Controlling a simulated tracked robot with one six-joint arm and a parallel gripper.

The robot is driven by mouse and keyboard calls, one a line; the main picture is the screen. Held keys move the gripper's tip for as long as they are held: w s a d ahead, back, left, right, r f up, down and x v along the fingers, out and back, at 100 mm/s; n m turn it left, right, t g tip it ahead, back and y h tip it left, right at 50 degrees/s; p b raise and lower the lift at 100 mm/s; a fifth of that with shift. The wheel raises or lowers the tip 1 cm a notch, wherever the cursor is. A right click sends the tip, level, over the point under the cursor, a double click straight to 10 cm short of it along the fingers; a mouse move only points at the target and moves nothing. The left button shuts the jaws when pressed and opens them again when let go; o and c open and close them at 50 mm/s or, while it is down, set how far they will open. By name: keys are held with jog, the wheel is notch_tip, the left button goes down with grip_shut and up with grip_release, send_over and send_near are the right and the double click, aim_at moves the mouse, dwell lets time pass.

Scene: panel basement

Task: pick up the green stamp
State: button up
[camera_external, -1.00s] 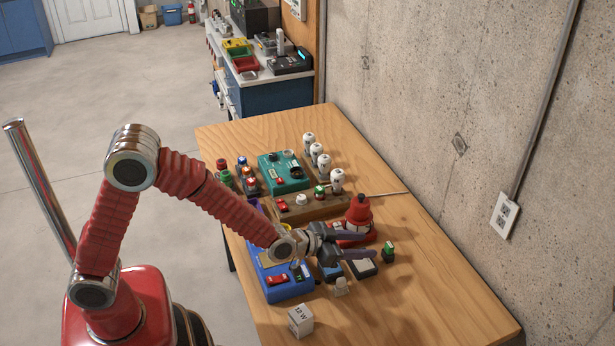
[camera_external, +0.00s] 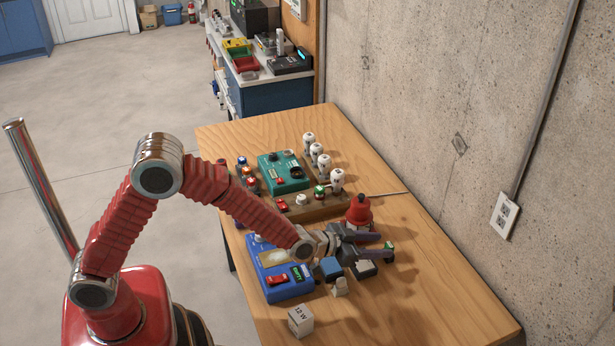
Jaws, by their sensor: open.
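The green stamp (camera_external: 390,246) is a small block with a green top, on the right part of the wooden table. My gripper (camera_external: 384,246) is open, with its dark fingers reaching right toward the stamp. The tips overlap it in this view, and one finger hides its lower part. I cannot tell whether the fingers touch it or how far they are above the table.
A dark pad (camera_external: 365,269) and a blue-topped block (camera_external: 330,267) lie under my gripper. A red device (camera_external: 358,211) stands close behind it. A blue box (camera_external: 283,284) and white cube (camera_external: 300,320) sit nearer. The table's right front is clear.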

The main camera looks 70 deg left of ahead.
jog(key=shift+x, duration=1.45)
jog(key=shift+c, duration=0.6)
jog(key=c, duration=1)
notch_tip(320, 180, up, 10)
